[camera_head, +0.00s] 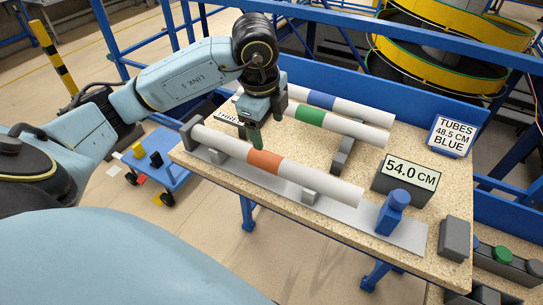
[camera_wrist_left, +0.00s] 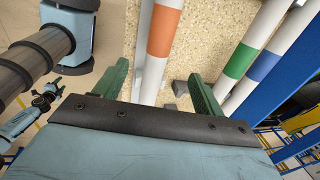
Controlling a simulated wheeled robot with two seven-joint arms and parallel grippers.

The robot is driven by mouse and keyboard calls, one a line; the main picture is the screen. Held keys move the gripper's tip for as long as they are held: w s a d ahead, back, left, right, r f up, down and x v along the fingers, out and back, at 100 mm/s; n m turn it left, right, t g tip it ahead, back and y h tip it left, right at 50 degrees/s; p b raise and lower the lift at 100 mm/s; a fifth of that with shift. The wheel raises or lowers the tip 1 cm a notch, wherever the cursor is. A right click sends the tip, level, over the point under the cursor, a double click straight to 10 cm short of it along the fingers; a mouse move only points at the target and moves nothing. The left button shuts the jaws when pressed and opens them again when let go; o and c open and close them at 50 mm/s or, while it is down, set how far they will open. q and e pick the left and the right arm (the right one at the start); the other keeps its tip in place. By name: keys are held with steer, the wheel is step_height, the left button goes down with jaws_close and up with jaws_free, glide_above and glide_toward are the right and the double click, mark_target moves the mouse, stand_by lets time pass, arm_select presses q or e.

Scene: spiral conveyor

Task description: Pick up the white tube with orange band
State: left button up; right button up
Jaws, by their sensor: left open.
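The white tube with an orange band (camera_head: 315,182) lies on grey supports along a pale measuring bar at the front of the speckled table. In the left wrist view, the tube (camera_wrist_left: 156,70) runs between the fingers' directions, its orange band ahead of them. My left gripper (camera_head: 255,135) is open, pointing down at the tube just left of the orange band. In the left wrist view, the green fingers of my left gripper (camera_wrist_left: 160,85) stand apart with nothing clamped. I cannot tell whether they touch the tube.
A green-banded tube (camera_head: 345,128) and a blue-banded tube (camera_head: 350,107) lie behind. A grey box reading 54.0 CM (camera_head: 405,184), a blue stop (camera_head: 392,212) and a sign reading TUBES 48.5 CM BLUE (camera_head: 451,136) are at the right. Blue rails edge the table's back.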

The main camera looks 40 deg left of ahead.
mark_target(270, 157)
arm_select(q)
steer(key=f, duration=0.2)
steer(key=w+f, duration=0.1)
steer(key=f, duration=0.4)
steer(key=shift+w+a+f+b, duration=0.15)
steer(key=shift+a+f+b, duration=0.05)
steer(key=shift+f+b, duration=0.1)
steer(key=shift+w+a+f, duration=0.1)
steer(key=shift+w+f, duration=0.05)
steer(key=shift+f, duration=0.75)
steer(key=shift+w+a+f, duration=0.15)
steer(key=shift+f, duration=0.75)
steer(key=shift+w+a+f, duration=0.1)
steer(key=shift+w+f, duration=0.05)
steer(key=shift+f, duration=0.75)
